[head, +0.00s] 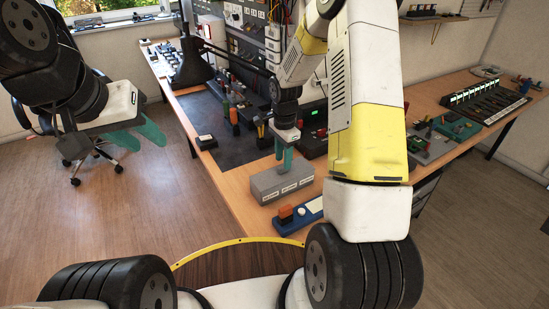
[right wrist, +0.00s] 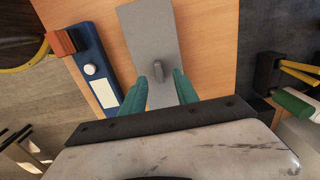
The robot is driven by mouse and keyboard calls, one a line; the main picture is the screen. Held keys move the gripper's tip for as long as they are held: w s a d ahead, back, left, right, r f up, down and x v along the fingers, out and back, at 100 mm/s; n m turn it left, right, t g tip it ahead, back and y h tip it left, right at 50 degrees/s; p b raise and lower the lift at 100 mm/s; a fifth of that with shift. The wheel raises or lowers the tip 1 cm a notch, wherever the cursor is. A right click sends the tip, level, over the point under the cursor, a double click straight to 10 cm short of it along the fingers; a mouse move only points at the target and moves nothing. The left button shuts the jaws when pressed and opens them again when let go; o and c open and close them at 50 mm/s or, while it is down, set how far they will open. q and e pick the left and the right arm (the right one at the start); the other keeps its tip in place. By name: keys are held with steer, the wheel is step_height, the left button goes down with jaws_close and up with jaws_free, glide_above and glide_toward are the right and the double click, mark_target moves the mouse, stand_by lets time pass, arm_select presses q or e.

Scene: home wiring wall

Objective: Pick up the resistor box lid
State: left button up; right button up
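The grey resistor box (head: 282,183) stands on the wooden bench near its front edge, with pale labels along its front. Its flat grey lid (right wrist: 143,32) fills the middle of the right wrist view, with a small grey knob (right wrist: 157,70) standing up from it. My right gripper (head: 283,157) is just above the box and points down. In the right wrist view its teal fingers (right wrist: 160,84) are apart, with the knob in line with the gap; I cannot tell whether they touch it. My left gripper (head: 137,135) is open and empty, away from the bench at the left.
A blue block with an orange part and a white dial (head: 299,212) lies close beside the box, toward the front. A dark mat (head: 222,143) lies behind it. Tools and terminals crowd the bench's back and right side. A chair (head: 75,147) stands at the left.

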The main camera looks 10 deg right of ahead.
mark_target(283, 171)
step_height(283, 171, down, 4)
steer(key=shift+r, duration=0.25)
steer(key=shift+c, duration=0.3)
jaws_close()
steer(key=shift+r, duration=0.15)
